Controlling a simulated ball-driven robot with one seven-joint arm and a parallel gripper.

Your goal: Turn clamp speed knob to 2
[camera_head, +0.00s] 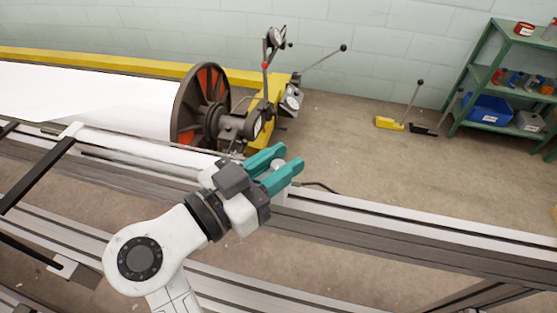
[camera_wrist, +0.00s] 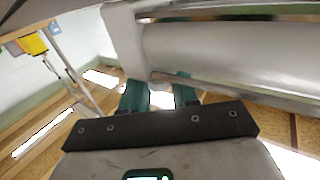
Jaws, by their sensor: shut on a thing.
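My gripper (camera_head: 281,160) has teal fingers and reaches to a small pale housing at the rail's end, just right of the big roll. It is shut on a small, pale rounded part (camera_head: 277,165) between the fingers, which I take for the clamp speed knob. The fingers cover most of it, and no number or pointer on it can be read. In the wrist view the teal fingers of my gripper (camera_wrist: 160,97) meet the underside of a white block (camera_wrist: 124,42) beside a pale roller (camera_wrist: 210,52).
A white roll (camera_head: 90,95) with a red-and-black end disc (camera_head: 203,100) stands behind my gripper on the left. Metal rails (camera_head: 400,225) run across the front. A green shelf (camera_head: 480,72) stands at the far right. The floor between is mostly clear.

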